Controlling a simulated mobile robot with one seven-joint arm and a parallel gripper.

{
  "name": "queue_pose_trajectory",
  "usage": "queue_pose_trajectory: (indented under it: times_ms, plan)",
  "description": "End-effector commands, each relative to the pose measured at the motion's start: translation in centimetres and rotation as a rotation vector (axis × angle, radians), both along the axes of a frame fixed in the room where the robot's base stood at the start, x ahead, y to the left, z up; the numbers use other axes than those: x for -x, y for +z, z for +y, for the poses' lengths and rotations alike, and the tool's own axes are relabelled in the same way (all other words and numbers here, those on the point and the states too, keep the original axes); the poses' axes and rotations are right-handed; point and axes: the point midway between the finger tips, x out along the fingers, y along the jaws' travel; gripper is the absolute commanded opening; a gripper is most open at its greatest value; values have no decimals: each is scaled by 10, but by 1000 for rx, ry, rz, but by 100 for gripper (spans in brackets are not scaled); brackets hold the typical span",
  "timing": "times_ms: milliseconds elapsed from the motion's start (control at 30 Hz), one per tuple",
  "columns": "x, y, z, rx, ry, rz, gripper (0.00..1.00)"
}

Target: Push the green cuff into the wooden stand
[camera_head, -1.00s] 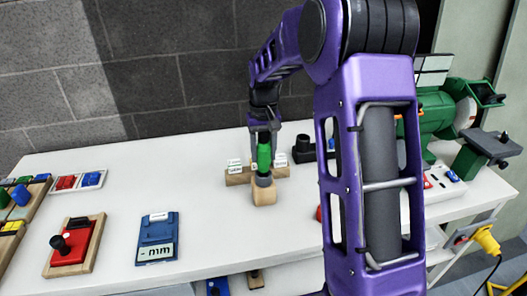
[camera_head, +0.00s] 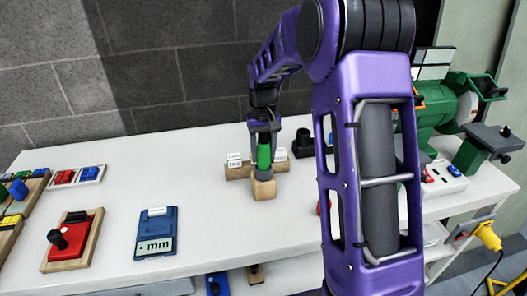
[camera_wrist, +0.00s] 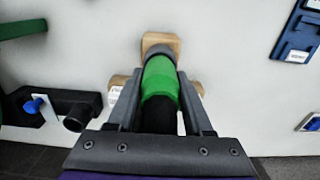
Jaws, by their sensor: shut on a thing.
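The green cuff (camera_head: 264,156) is an upright cylinder with a dark grey part below it and a black part at its upper end. My gripper (camera_wrist: 156,92) is shut on it, one finger on each side. The wooden stand (camera_head: 263,190) is a light block with side arms on the white table, and the cuff's lower end is at its front block. The stand's end (camera_wrist: 160,40) also shows in the wrist view beyond the cuff. My fingers hide part of the joint, so I cannot tell how deep the cuff sits.
A blue measuring device (camera_head: 156,236) and a red block on a wooden base (camera_head: 72,243) lie left of the stand. A black fixture (camera_head: 302,143) stands close right. A green machine (camera_head: 437,108) is at the far right. The table's middle-left is clear.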

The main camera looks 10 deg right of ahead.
Motion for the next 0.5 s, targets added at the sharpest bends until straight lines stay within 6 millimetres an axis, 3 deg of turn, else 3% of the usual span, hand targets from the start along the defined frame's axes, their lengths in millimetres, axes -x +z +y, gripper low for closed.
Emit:
queue_pose_trajectory:
  times_ms: [500]
  plan:
    - [0,-14,0,0,0,0,0]
